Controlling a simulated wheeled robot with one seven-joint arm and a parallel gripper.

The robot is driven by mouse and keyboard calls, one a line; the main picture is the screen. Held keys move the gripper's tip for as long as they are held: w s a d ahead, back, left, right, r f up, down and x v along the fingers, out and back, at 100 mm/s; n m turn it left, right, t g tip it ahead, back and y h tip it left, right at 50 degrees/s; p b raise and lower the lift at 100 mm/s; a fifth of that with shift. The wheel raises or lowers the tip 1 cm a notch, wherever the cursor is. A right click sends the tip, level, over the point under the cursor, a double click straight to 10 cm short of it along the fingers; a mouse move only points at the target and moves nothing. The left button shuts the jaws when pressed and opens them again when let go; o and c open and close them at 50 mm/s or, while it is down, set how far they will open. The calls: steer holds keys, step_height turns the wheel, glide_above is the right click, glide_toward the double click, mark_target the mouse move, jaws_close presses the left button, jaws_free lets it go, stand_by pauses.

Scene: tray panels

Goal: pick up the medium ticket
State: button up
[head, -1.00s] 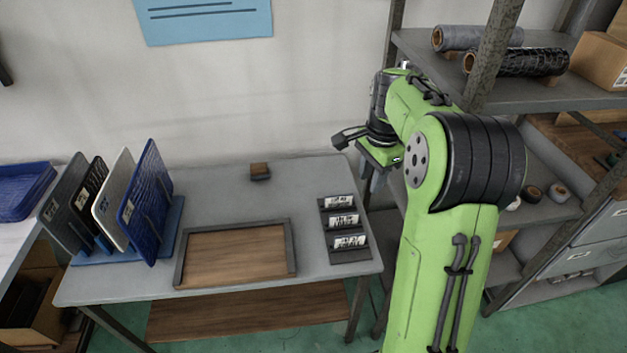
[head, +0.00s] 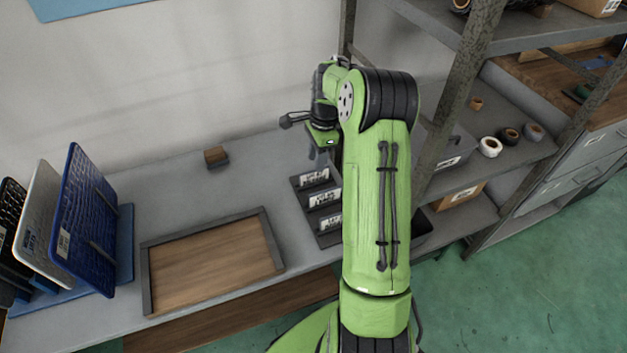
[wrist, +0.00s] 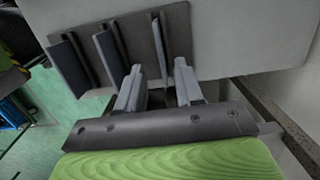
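A dark ticket rack (head: 301,186) stands on the right part of the grey table, with three white printed tickets in its slots: a back one (head: 314,178), a middle one (head: 323,197) and a front one (head: 328,222), partly behind my arm. The print is too small to tell which is the medium ticket. My gripper (wrist: 159,68) is open and empty at the rack's back end. In the wrist view the rack (wrist: 140,32) lies ahead, and one upright slot plate (wrist: 160,48) shows between the two fingers. I cannot tell the height gap.
A wooden tray with a dark rim (head: 148,284) lies left of the rack. A small brown block (head: 216,156) sits near the wall. Blue and white panels (head: 84,220) stand in a rack at the left.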

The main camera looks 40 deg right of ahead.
mark_target(314, 177)
steer(key=f, duration=0.1)
steer(key=f+b, duration=0.1)
steer(key=f, duration=0.1)
steer(key=f+b, duration=0.1)
steer(key=f, duration=0.1)
steer(key=shift+w+a+f, duration=0.1)
steer(key=shift+w+a, duration=0.1)
steer(key=shift+a, duration=0.1)
steer(key=shift+f, duration=0.25)
steer(key=shift+c, duration=0.4)
jaws_close()
